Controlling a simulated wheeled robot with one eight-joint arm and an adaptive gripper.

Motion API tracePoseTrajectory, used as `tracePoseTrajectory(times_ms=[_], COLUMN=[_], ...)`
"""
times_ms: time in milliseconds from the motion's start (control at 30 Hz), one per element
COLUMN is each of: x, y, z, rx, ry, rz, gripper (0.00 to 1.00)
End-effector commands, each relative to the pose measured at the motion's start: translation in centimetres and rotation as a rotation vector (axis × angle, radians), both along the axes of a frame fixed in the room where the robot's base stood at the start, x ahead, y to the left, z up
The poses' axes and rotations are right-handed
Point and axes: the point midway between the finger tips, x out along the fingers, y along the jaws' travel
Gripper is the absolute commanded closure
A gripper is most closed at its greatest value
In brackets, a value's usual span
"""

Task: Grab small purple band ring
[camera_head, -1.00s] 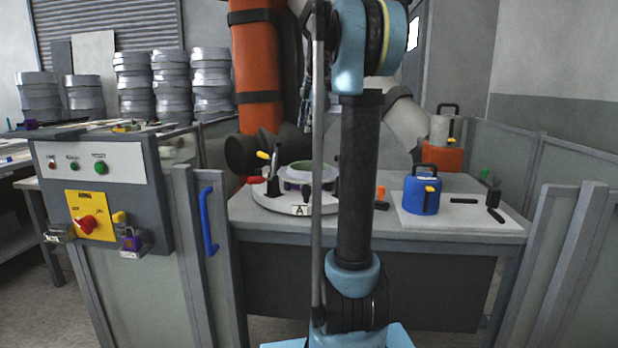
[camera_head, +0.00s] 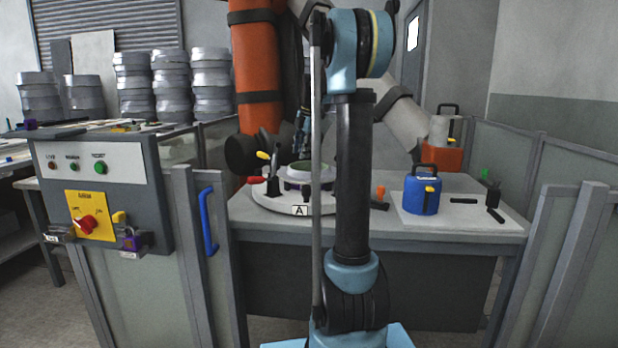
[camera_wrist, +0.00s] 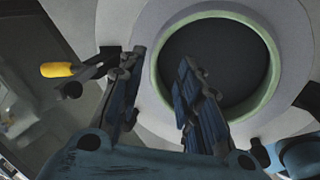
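A small dark purple patch (camera_head: 291,186) shows on the side of the round mould on the table, in the head view. It may be the purple band ring, but it is too small to tell. No purple ring stands out in the wrist view. My gripper (camera_wrist: 160,72) is open and empty in the wrist view, above the round mould with its pale green rim (camera_wrist: 274,80). The fingers are apart, with the dark round opening behind the right one.
A yellow-tipped clamp handle (camera_wrist: 58,70) stands left of my fingers. The white round base (camera_head: 270,203) carries dark clamps. A blue container (camera_head: 421,196) stands on a white board (camera_head: 465,225) to the right. Grey fence panels (camera_head: 560,200) and a control box (camera_head: 100,190) flank the table.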

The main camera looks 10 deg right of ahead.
Motion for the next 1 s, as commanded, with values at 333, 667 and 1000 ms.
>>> tracePoseTrajectory(times_ms=[333,667,1000], x=[1.3,1.7,1.7], y=[1.0,1.2,1.2], z=[-3.2,-5.0,-5.0], rx=[0.000,0.000,0.000], ry=[0.000,0.000,0.000], rz=[0.000,-0.001,0.000], gripper=[0.68,0.68,1.00])
